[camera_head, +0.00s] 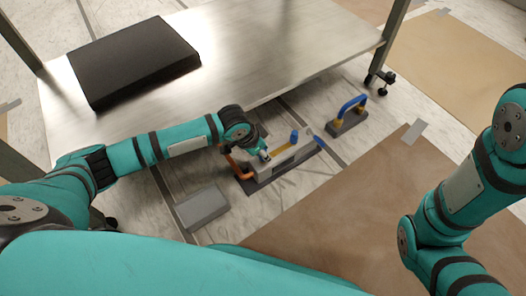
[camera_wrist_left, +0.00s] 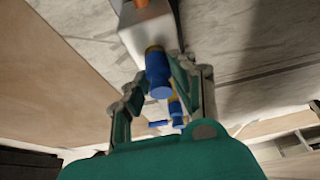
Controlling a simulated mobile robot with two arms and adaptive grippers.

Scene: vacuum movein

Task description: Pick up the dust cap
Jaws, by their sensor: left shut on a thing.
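In the left wrist view, a blue cap (camera_wrist_left: 157,74) with a yellow ring, seemingly the dust cap, sits at the end of a grey metal block (camera_wrist_left: 150,32). My left gripper (camera_wrist_left: 160,84) has its fingers on both sides of this cap and is shut on it. The cap still appears against the block. In the head view, my left gripper (camera_head: 263,154) is low over the grey block assembly (camera_head: 287,163), which has an orange pipe (camera_head: 237,168) and a blue upright piece (camera_head: 295,136). The gripped cap cannot be made out there. My right gripper is outside the view.
A steel table (camera_head: 270,50) with a black slab (camera_head: 135,60) stands behind my left arm. A blue-handled tool (camera_head: 348,113) lies right of the assembly. A grey box (camera_head: 202,206) is at its left. Brown sheets (camera_head: 350,195) cover the floor at the right.

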